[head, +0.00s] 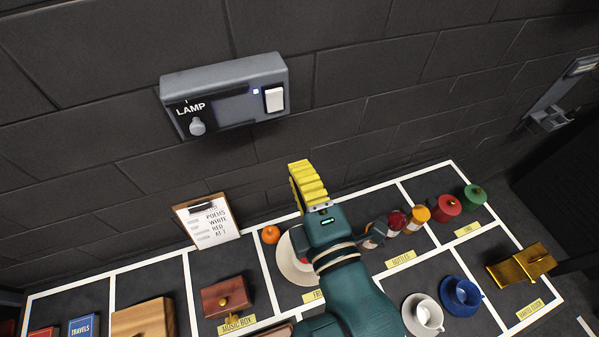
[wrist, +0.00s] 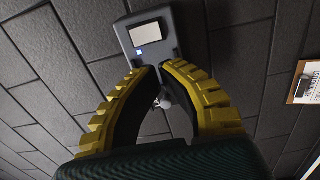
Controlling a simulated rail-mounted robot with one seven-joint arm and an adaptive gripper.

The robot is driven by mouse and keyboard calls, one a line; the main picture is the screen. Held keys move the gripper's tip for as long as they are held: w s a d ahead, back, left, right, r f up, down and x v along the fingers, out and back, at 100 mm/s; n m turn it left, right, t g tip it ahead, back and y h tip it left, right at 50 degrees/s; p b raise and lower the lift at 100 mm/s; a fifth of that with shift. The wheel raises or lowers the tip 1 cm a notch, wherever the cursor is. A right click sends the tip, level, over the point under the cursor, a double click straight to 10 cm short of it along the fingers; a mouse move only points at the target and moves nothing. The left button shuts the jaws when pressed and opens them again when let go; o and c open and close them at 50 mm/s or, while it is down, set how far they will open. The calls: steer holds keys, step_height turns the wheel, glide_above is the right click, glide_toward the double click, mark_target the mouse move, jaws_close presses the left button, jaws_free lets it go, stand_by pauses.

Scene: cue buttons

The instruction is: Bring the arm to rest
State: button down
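My gripper (head: 296,166) is raised above the table, near the dark brick wall, with its yellow fingers pointing up and away. In the wrist view the two ridged yellow fingers (wrist: 160,68) lean together, their tips about meeting, with nothing held between them. The grey lamp box (head: 225,95) is on the wall, to the upper left of my gripper and apart from it in the head view. It has a white rocker switch, a small lit light and a round knob. The lamp box (wrist: 150,39) also shows beyond the fingertips in the wrist view.
Below lies a dark table in white-lined sections. A clipboard (head: 208,222) leans by the wall. An orange (head: 270,234), a plate (head: 287,262), bottles, red and green tins, a white cup (head: 424,315), a blue cup (head: 462,295) and a music box (head: 225,297) surround my arm.

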steer(key=shift+a, duration=0.1)
stand_by(0.4)
steer(key=s+d+r+m+t+h+p, duration=0.1)
steer(key=r+m+p, duration=0.3)
steer(key=r+m, duration=0.3)
steer(key=s+d+r+m+t+h+p, duration=0.2)
steer(key=r+m+p, duration=0.3)
steer(key=r, duration=0.9)
steer(key=s+d+r+m+t+h+p, duration=0.1)
steer(key=r+m+p, duration=0.3)
steer(key=r+m, duration=0.5)
steer(key=shift+s+d+r+t+h, duration=0.25)
steer(key=shift+s+r+t+h, duration=0.15)
steer(key=shift+s+r+h, duration=0.2)
